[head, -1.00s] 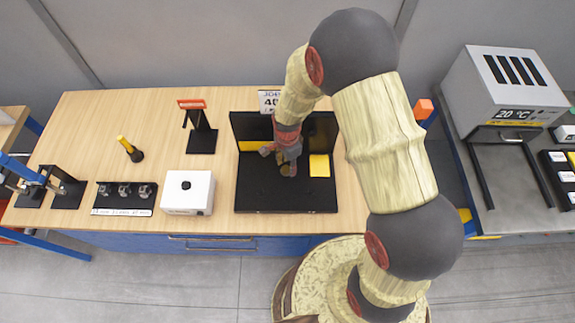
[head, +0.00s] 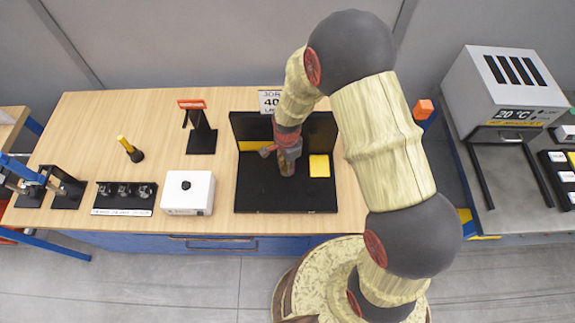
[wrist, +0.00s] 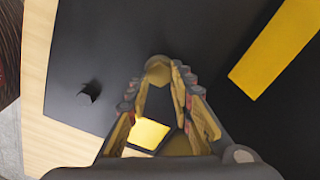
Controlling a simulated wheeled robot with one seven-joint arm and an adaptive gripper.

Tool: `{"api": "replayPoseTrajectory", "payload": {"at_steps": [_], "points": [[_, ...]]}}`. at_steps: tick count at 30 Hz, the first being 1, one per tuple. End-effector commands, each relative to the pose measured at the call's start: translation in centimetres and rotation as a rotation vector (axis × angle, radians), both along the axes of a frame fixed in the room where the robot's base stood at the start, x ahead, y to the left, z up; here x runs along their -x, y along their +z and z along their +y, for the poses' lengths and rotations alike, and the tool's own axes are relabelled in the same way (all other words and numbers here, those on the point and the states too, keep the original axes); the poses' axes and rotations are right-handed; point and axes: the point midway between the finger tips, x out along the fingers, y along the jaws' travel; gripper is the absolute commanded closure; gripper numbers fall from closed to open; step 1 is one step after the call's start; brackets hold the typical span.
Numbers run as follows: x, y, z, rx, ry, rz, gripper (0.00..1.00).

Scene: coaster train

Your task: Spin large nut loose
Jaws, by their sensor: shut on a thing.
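My gripper (head: 287,170) points down over the black base of a fixture (head: 255,195). Its fingers are shut on a small brown, rounded piece (wrist: 158,67), which shows between the fingertips in the wrist view. This may be the large nut, but its shape is mostly covered by the fingers. In the head view my gripper hides most of it. I cannot tell whether the piece still sits on a thread.
The fixture has a black back wall and a yellow pad (head: 319,166). A white box (head: 188,193), a black stand with a red top (head: 201,138), a yellow-handled tool (head: 130,148) and a small rack (head: 124,198) stand to the left. Bare wood lies between them.

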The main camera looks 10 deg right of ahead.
Motion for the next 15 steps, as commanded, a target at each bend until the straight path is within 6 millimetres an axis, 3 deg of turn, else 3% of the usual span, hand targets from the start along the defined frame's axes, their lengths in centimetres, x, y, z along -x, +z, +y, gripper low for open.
{"api": "replayPoseTrajectory", "payload": {"at_steps": [15], "points": [[-0.09, -0.01, 0.03, 0.000, 0.063, -0.001, 1.00]]}}
